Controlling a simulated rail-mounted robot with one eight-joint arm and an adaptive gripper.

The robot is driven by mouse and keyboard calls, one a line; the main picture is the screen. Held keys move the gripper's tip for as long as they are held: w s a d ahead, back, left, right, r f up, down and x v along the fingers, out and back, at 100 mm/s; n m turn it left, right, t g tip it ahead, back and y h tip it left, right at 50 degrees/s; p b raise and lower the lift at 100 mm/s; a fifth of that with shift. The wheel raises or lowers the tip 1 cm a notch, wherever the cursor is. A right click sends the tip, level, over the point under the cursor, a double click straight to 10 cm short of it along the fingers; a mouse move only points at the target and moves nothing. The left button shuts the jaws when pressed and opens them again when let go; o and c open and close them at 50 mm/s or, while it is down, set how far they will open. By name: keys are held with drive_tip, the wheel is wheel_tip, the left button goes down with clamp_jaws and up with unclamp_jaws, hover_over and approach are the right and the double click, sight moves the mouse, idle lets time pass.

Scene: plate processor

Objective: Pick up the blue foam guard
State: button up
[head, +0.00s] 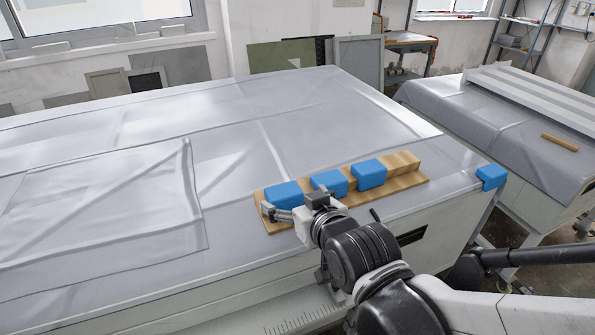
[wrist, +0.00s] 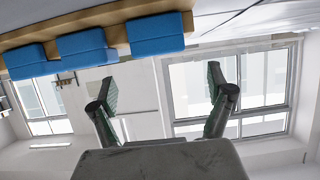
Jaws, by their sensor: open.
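Three blue foam guards, (head: 284,193), (head: 329,183) and (head: 369,172), sit in a row on a wooden rack (head: 405,184) near the front edge of the large covered table. A fourth blue guard (head: 491,176) is on the table's right corner. My gripper (head: 292,209) is in front of the rack's left end, close to the leftmost guard; contact cannot be told. In the wrist view my gripper (wrist: 160,78) has its fingers spread with nothing between them. The row of guards (wrist: 86,47) shows along the top of that view, outside the fingers.
A grey sheet covers the large table (head: 330,110), with a loose folded sheet (head: 100,215) at left. A second covered table (head: 520,125) stands at right, with a small wooden strip (head: 560,142) on it. The table behind the rack is clear.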

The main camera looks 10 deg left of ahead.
sight(284, 191)
drive_tip(key=shift+f+x, duration=0.15)
drive_tip(key=shift+x, duration=1.9)
drive_tip(key=shift+f+x, duration=0.1)
drive_tip(key=shift+x, duration=1.9)
drive_tip(key=shift+s+d, duration=0.1)
drive_tip(key=c, duration=1.3)
